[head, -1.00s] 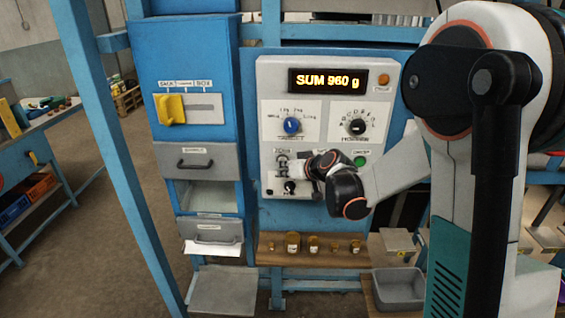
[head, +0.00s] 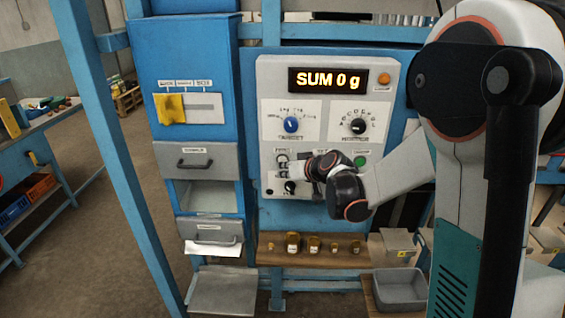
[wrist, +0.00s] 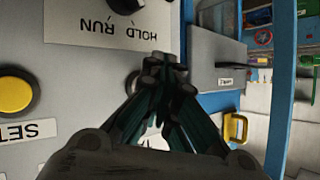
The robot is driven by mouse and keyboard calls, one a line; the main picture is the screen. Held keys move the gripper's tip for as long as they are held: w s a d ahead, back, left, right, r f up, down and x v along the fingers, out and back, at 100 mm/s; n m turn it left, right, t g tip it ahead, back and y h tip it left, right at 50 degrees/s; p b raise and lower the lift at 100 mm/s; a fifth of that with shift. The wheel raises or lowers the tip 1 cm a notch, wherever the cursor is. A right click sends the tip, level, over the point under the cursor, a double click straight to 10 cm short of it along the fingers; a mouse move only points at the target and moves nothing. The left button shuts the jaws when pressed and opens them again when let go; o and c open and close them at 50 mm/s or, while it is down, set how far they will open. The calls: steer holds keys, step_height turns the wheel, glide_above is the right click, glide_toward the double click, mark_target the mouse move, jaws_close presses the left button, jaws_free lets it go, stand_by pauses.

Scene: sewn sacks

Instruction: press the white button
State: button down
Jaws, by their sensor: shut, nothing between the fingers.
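My gripper (wrist: 166,66) is shut and empty, with its fingertips close to the grey front of the control panel (head: 268,85). In the wrist view, a round grey rim (wrist: 132,82) shows just left of the fingertips, partly covered by them. The white button itself cannot be made out clearly; the fingers hide that spot. I cannot tell whether the tips touch it. In the head view my wrist covers the panel's lower middle. The display (head: 328,79) at the panel's top reads SUM 0 g.
A yellow button (wrist: 14,92) marked SET and a HOLD/RUN switch (wrist: 125,4) are near my fingers. Two dials, blue (head: 291,125) and black (head: 357,126), sit above. Small brown jars (head: 293,243) stand on the shelf below. A grey drawer (head: 185,160) is at left.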

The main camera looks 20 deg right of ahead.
steer(key=shift+s+a, duration=0.1)
steer(key=shift+s, duration=0.15)
steer(key=shift+s, duration=0.1)
steer(key=s, duration=0.1)
steer(key=s+a, duration=0.1)
steer(key=s, duration=0.2)
steer(key=shift+s+a, duration=0.25)
steer(key=shift+s, duration=0.05)
steer(key=shift+b, duration=0.3)
stand_by(0.4)
steer(key=s+f+g+h+b, duration=0.1)
steer(key=s+f+b, duration=0.3)
steer(key=s, duration=0.6)
steer(key=s+f+g+h+b, duration=0.1)
steer(key=s+f+b, duration=0.3)
steer(key=s, duration=0.7)
steer(key=s+f+m+g+h+b, duration=0.1)
steer(key=s+f+b, duration=0.3)
steer(key=s+b, duration=0.4)
steer(key=shift+s+f+g+h, duration=0.25)
steer(key=shift+s+g+h, duration=0.45)
steer(key=shift+s, duration=0.5)
